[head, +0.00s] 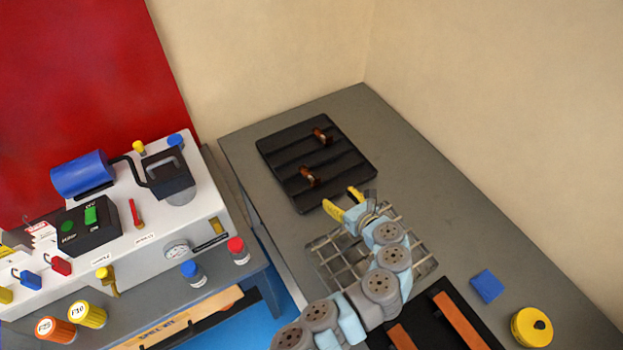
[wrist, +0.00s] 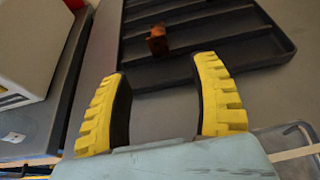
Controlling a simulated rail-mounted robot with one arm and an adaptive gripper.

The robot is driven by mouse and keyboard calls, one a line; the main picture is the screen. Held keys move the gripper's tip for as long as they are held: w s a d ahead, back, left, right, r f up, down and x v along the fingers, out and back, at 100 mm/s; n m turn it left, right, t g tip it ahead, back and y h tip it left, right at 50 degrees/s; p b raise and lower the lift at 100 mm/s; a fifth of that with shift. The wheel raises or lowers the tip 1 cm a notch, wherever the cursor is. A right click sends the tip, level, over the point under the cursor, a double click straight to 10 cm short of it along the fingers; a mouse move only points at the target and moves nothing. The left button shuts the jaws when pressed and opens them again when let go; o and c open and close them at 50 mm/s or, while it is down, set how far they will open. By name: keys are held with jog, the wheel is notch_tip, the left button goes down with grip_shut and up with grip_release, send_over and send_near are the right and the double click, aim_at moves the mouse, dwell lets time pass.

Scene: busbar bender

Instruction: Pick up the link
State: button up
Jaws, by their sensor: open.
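Two small copper-brown links stand in a black slotted tray (head: 360,168) on the grey bench. The nearer link (head: 308,176) is at the tray's left side and the farther link (head: 320,136) is toward the back. My gripper (head: 345,201), with yellow ribbed fingers, is just outside the tray's near edge, open and empty. In the wrist view one link (wrist: 157,40) shows in the tray (wrist: 215,72), ahead of the gap between my open fingers (wrist: 160,72). It is apart from both fingers.
A wire basket (head: 325,258) sits under my arm. A black holder with orange bars (head: 460,322), a blue block (head: 487,286) and a yellow round container (head: 531,327) are at lower right. A white machine (head: 130,245) stands left. The bench right of the tray is clear.

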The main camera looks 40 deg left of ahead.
aim_at(317, 181)
jog(key=shift+b+x, duration=0.4)
jog(key=shift+x, duration=3.1)
jog(key=shift+a, duration=0.1)
jog(key=shift+s+b+x, duration=0.15)
jog(key=shift+b+x, duration=0.05)
jog(key=shift+x, duration=0.6)
jog(key=shift+s+b+x, duration=0.15)
jog(key=shift+x, duration=1.6)
jog(key=shift+r, duration=0.1)
grip_shut()
